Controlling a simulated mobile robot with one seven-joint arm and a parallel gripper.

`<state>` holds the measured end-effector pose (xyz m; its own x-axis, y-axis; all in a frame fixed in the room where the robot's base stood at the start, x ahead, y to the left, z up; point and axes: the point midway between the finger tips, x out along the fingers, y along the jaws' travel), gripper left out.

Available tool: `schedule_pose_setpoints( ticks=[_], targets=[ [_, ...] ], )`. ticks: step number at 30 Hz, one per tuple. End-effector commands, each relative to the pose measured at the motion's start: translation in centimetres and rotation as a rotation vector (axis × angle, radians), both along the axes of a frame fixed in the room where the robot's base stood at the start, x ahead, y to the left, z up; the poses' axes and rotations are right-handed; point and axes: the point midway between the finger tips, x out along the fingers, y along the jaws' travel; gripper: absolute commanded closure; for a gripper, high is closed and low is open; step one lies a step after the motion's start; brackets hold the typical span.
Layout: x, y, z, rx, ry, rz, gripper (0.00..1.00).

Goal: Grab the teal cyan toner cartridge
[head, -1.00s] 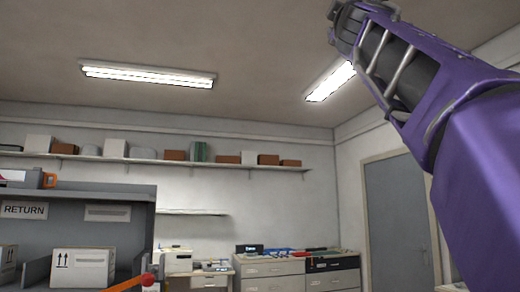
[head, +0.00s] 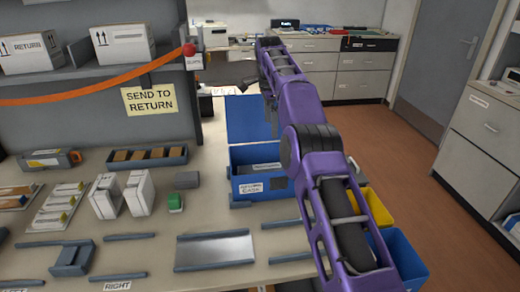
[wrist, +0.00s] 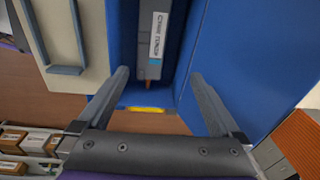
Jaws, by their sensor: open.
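In the wrist view, a long dark grey cartridge (wrist: 154,62) with a white label lies in a narrow blue-walled case. Nothing is held. In the head view, my gripper (head: 246,84) is small and dark beyond the case.
The blue lid (head: 248,118) stands up behind the case. Yellow (head: 378,208) and blue (head: 405,258) bins sit right of the table beside my arm. Open floor lies right.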

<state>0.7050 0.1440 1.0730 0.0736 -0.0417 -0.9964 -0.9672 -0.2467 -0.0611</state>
Motion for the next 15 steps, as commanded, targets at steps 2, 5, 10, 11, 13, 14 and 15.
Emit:
schedule_pose_setpoints(
  ticks=[2,5,10,11,13,14,15],
  targets=[
    [-0.6,-0.2,-1.1,0.032,0.050,-0.033,0.00],
    [-0.9,-0.2,-1.9,0.048,0.077,-0.049,0.00],
    [-0.9,-0.2,-3.3,0.046,0.080,-0.050,0.00],
    [-0.9,-0.2,-3.6,0.046,0.079,-0.049,0.00],
    [-1.0,-0.1,-4.3,0.045,0.079,-0.047,0.00],
    [-1.0,-0.1,-4.6,0.045,0.078,-0.046,0.00],
    [-1.0,-0.2,-5.8,0.044,0.079,-0.046,0.00]
  ],
)
